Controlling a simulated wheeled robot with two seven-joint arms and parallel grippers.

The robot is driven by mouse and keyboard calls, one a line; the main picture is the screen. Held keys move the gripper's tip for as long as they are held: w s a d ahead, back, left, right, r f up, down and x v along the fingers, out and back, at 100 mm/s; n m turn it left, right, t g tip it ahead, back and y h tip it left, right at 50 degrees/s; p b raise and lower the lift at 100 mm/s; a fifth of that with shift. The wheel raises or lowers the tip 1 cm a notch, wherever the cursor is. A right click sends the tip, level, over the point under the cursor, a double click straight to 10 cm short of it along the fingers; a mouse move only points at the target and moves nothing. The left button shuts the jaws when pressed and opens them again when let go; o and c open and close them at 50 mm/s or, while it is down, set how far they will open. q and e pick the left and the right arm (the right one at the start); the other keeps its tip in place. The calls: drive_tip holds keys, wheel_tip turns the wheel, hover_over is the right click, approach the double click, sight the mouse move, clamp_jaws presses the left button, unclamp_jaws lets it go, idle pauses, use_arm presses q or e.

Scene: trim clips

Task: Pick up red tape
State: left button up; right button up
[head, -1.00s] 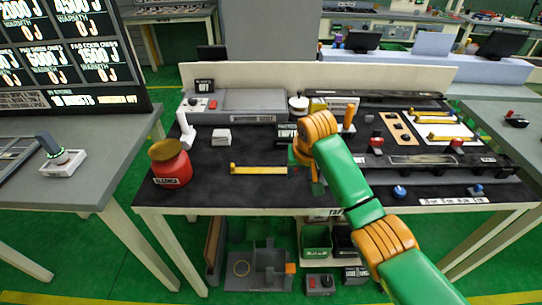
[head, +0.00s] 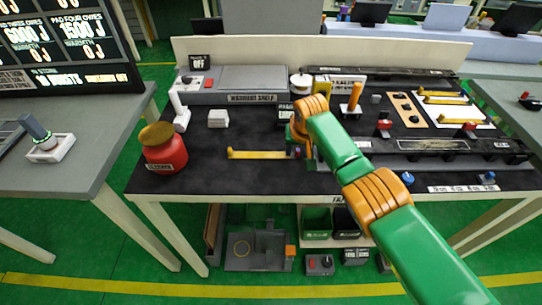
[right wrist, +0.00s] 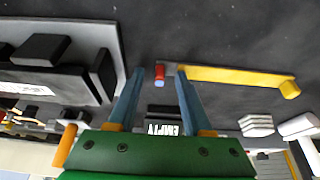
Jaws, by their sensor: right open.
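A small red piece (right wrist: 159,74), which looks like the red tape, lies on the dark bench top (head: 220,180) at the end of a long yellow strip (head: 257,155). In the right wrist view this strip (right wrist: 235,76) runs off to the right from it. In the head view the red piece is mostly hidden by my right gripper (head: 302,146). My right gripper, also in the right wrist view (right wrist: 160,84), is open, with its blue fingers on either side of the red piece in that picture. I cannot tell how far above the bench the fingertips are. My left gripper is not in view.
A red jar with a brown lid (head: 165,147) stands at the bench's left. A white stack (head: 218,118) lies behind the strip. A dark rail (head: 450,147) and a white board with yellow strips (head: 445,108) occupy the right. The front left bench top is clear.

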clamp_jaws()
idle(0.3)
drive_tip(key=shift+w+r, duration=0.1)
drive_tip(key=shift+r, duration=0.2)
wheel_tip(320, 180, up, 3)
drive_tip(key=shift+a+b, duration=0.1)
drive_tip(key=shift+b, duration=0.2)
drive_tip(key=s+a+r+p, duration=0.1)
drive_tip(key=s+r+p, duration=0.8)
drive_tip(key=s, duration=0.5)
drive_tip(key=shift+a+r+p, duration=0.15)
drive_tip(key=shift+a+p, duration=0.15)
drive_tip(key=shift+p, duration=0.25)
